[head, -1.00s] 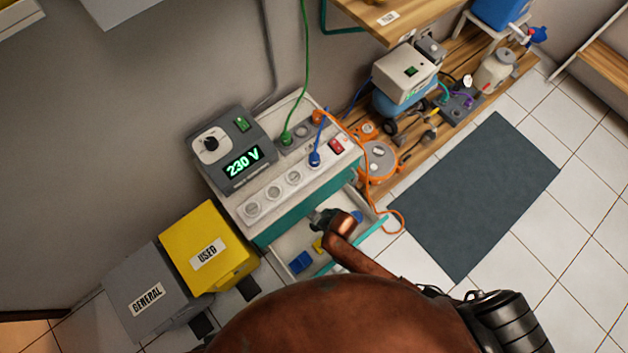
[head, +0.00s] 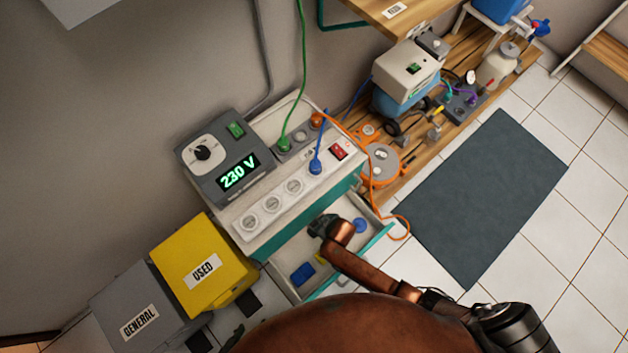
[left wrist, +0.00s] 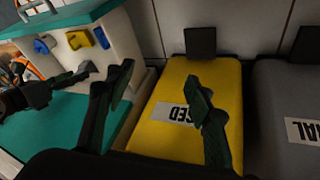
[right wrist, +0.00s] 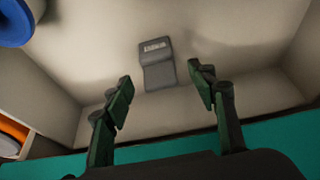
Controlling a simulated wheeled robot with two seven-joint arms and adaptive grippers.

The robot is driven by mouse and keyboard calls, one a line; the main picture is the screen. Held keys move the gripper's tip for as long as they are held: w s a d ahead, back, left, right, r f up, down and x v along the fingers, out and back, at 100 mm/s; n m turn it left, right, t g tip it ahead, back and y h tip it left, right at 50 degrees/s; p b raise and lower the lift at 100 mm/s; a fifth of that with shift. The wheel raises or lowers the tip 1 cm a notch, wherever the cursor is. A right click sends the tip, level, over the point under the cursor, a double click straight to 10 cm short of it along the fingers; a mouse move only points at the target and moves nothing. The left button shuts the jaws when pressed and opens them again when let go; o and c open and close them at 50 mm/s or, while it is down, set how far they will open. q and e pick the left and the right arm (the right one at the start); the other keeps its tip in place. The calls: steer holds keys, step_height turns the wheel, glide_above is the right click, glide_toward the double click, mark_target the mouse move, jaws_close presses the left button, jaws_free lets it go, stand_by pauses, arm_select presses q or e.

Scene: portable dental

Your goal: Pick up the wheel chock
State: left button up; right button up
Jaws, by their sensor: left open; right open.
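A dark grey block with a pale label (right wrist: 157,65), which looks like the wheel chock, lies in the open drawer (right wrist: 225,75). It is ahead of my right gripper (right wrist: 160,85), between the open, empty fingers in the picture and apart from them. In the head view my right gripper (head: 322,226) is over the drawer, close to the cabinet front, and hides the grey block. My left gripper (left wrist: 160,85) is open and empty, with the yellow USED bin (left wrist: 165,142) beyond it.
The drawer also holds a blue piece (head: 303,275), a yellow piece (head: 320,258) and a blue disc (head: 361,225). The cabinet with the 230 V unit (head: 228,155) stands behind. A grey GENERAL bin (head: 140,305) is at left. An orange cable (head: 404,228) hangs at the drawer's right.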

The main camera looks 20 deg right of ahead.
steer(key=shift+w+a+f+b, duration=0.15)
steer(key=shift+f+b, duration=0.15)
steer(key=shift+f, duration=0.4)
steer(key=shift+w, duration=0.1)
arm_select(q)
steer(key=shift+w+d+f+t, duration=0.4)
steer(key=shift+w+f, duration=0.2)
steer(key=shift+f, duration=0.2)
arm_select(e)
steer(key=shift+c, duration=0.2)
steer(key=c, duration=1.3)
steer(key=shift+r, duration=0.1)
